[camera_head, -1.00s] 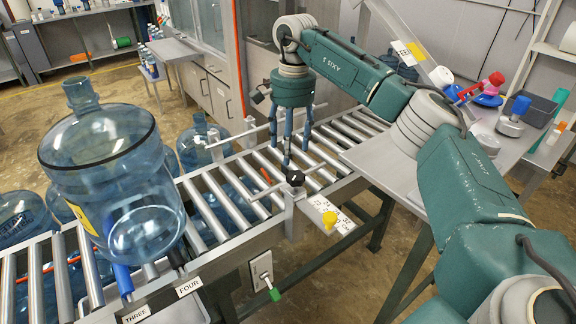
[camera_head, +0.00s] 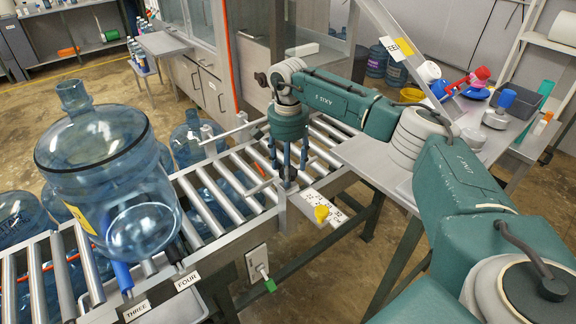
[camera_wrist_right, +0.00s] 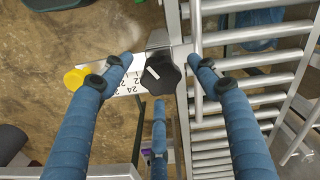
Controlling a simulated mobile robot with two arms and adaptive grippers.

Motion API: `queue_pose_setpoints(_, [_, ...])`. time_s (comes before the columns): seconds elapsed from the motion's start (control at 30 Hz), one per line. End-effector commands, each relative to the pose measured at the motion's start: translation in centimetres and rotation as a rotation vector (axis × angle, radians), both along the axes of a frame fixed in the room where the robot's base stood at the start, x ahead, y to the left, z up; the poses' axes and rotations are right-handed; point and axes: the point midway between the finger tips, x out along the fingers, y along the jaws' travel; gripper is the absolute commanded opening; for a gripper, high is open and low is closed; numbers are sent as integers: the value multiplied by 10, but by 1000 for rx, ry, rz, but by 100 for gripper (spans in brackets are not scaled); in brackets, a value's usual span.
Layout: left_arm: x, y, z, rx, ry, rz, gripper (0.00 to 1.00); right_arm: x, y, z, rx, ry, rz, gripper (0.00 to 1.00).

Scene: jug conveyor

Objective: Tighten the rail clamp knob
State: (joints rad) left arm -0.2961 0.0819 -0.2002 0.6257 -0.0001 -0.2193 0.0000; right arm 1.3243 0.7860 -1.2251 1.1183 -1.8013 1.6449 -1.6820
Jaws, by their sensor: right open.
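The rail clamp knob is a black lobed knob (camera_head: 289,173) on a bracket at the near side rail of the roller conveyor. In the right wrist view the knob (camera_wrist_right: 160,74) lies between my fingertips, with a white mark on its top. My right gripper (camera_head: 287,163) points down just above the knob. Its blue fingers are open and spread around the knob, and gaps show between them and it in the right wrist view (camera_wrist_right: 160,66). Contact cannot be told. My left gripper is not in view.
A white numbered scale plate (camera_head: 306,198) with a yellow knob (camera_head: 321,213) sits beside the clamp. A guide rail (camera_head: 238,133) runs above the rollers. A large blue jug (camera_head: 105,170) stands on the left.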

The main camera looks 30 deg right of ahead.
Motion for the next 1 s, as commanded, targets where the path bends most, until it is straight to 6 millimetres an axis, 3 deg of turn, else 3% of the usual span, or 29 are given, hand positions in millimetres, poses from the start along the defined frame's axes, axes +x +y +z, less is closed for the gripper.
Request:
queue_pose_setpoints(0.17, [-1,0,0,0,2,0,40,0,0,0,0,0,0,60])
queue_pose_setpoints(0.4, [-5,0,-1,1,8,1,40,0,0,0,1,0,0,15])
queue_pose_setpoints(0.77, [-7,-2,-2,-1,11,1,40,0,1,0,1,2,-32,15])
queue_pose_setpoints(1.0, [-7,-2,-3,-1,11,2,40,0,1,0,2,1,-160,15])
